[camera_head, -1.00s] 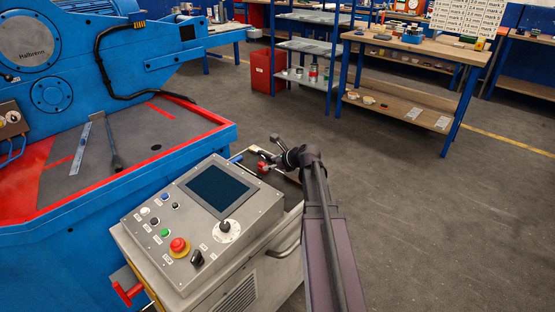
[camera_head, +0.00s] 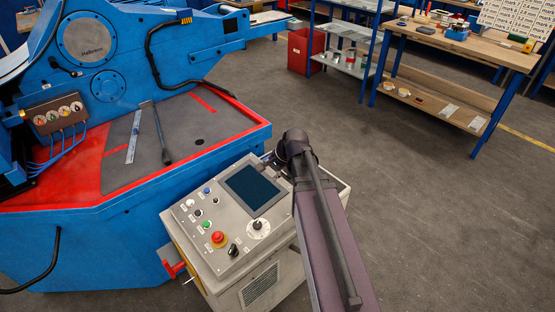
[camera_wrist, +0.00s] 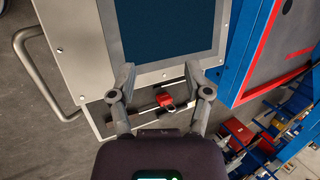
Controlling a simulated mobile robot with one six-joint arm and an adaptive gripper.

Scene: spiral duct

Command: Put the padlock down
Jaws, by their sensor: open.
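A small red padlock (camera_wrist: 164,99) with a metal shackle shows in the wrist view, beside the grey control console (camera_wrist: 104,40), over a narrow strip with dark rods or slots. My gripper (camera_wrist: 160,72) is open, with one finger on each side of the padlock in the picture. Neither finger appears to touch it. I cannot tell for certain whether the padlock rests on the surface. In the head view my wrist and arm hide the padlock and most of the gripper, behind the console's screen (camera_head: 252,188).
The console carries a red stop button (camera_head: 218,238) and knobs. A large blue machine (camera_head: 110,180) with a red-edged bed stands at left; a steel rule (camera_head: 133,138) and a dark-handled tool (camera_head: 161,133) lie on it. Shelves and a workbench (camera_head: 470,48) stand behind. Floor at right is clear.

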